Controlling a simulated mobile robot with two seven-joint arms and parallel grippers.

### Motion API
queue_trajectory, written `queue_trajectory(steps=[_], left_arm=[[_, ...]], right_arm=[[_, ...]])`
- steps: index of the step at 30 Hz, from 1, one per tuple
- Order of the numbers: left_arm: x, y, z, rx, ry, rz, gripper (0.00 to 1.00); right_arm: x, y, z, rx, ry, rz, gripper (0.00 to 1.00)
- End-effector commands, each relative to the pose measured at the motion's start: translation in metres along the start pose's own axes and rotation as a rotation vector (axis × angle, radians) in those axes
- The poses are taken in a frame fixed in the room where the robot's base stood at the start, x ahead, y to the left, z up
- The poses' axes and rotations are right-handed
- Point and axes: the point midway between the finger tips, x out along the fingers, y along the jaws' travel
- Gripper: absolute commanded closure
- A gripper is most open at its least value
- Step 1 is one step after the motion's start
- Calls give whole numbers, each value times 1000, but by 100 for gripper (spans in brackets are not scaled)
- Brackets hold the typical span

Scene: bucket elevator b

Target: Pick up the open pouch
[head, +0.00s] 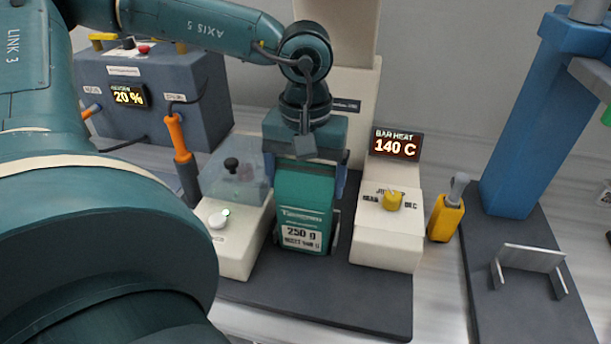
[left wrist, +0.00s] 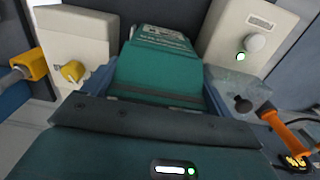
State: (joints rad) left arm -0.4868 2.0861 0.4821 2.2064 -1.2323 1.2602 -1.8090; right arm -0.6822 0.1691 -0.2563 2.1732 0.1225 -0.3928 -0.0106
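The open pouch (head: 303,209) is green with a white "250 g" label. It stands upright between two cream housings on a dark base. My left gripper (head: 305,178) is over its upper part and points down, with one finger along each side. In the left wrist view the pouch (left wrist: 158,65) fills most of the space between the fingers of the left gripper (left wrist: 158,85). I cannot tell whether the fingers press on it or stand just clear. The pouch's mouth is hidden behind the gripper body. My right gripper is not in view.
The left housing (head: 233,252) has a white knob and a clear cover with a black knob. The right housing (head: 388,240) has a yellow knob and a "140 C" display (head: 396,145). An orange-handled tool (head: 178,138), a yellow holder (head: 445,217) and a blue column (head: 530,120) stand nearby.

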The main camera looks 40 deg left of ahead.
Motion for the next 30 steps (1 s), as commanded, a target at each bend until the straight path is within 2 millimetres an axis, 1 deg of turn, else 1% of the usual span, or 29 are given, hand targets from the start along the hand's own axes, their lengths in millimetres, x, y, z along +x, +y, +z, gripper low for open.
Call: queue_trajectory(steps=[1,4,5,13,17,20,23,26,29,30], left_arm=[[0,0,0,0,0,0,19],[0,0,0,0,0,0,27],[-1,0,0,0,1,0,28],[-2,0,0,0,2,0,28],[-10,0,-1,0,4,1,28],[-22,1,-1,1,6,2,28],[-39,1,-1,0,7,2,28],[-61,1,-1,1,8,3,28],[-87,1,-1,-1,8,4,28],[-99,1,-2,-1,9,3,28]], right_arm=[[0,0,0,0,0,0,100],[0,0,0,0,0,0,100],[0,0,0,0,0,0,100],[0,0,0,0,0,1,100],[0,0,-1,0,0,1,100],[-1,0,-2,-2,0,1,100],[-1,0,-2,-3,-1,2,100],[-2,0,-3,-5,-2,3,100],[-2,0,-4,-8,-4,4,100],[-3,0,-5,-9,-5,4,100]])
